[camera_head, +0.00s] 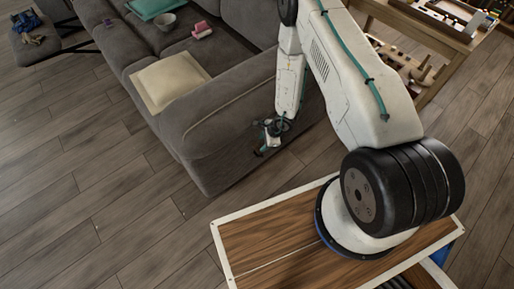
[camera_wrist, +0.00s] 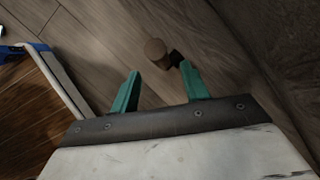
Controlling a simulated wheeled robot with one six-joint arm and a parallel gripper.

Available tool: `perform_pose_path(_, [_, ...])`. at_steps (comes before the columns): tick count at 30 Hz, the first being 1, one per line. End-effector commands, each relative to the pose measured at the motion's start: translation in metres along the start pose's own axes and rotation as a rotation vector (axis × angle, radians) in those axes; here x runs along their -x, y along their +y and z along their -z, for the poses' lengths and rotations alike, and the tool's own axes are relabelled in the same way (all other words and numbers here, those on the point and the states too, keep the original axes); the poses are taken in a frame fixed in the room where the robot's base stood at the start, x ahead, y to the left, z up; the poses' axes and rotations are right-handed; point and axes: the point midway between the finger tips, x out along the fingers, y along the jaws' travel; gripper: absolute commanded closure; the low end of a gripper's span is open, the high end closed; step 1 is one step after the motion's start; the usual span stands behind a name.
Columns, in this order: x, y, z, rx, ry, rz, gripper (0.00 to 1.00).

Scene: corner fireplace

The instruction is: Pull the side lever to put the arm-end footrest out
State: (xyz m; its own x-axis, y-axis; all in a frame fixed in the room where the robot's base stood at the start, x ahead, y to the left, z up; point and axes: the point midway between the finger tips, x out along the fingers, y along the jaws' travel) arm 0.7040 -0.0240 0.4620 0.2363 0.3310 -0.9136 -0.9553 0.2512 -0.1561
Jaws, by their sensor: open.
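The grey sofa (camera_head: 215,120) stands with its broad arm end toward me. In the head view my gripper (camera_head: 266,149) hangs low beside the outer face of that arm. In the wrist view my gripper (camera_wrist: 162,80) has its two green fingers apart with nothing between them. A round tan-brown knob (camera_wrist: 156,50) on a dark stub, apparently the side lever, shows just beyond the fingertips, close to the right finger. Whether they touch is unclear. In the head view the lever is not distinguishable. No footrest shows out at the sofa's near arm end.
A cream cushion (camera_head: 168,82) lies on the near seat. A dark panel (camera_head: 35,44) with a blue item stands out on metal links at the far end. A wooden table (camera_head: 425,28) stands at the right. Open floor (camera_head: 75,165) lies left of the sofa.

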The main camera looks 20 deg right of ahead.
Motion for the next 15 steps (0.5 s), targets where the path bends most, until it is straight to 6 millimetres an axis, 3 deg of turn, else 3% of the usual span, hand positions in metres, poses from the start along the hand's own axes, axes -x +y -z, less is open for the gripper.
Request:
perform_pose_path(9, [-0.051, 0.001, -0.001, 0.002, -0.002, -0.001, 0.54])
perform_pose_path(15, [-0.066, 0.000, -0.001, 0.001, -0.002, 0.000, 0.54])
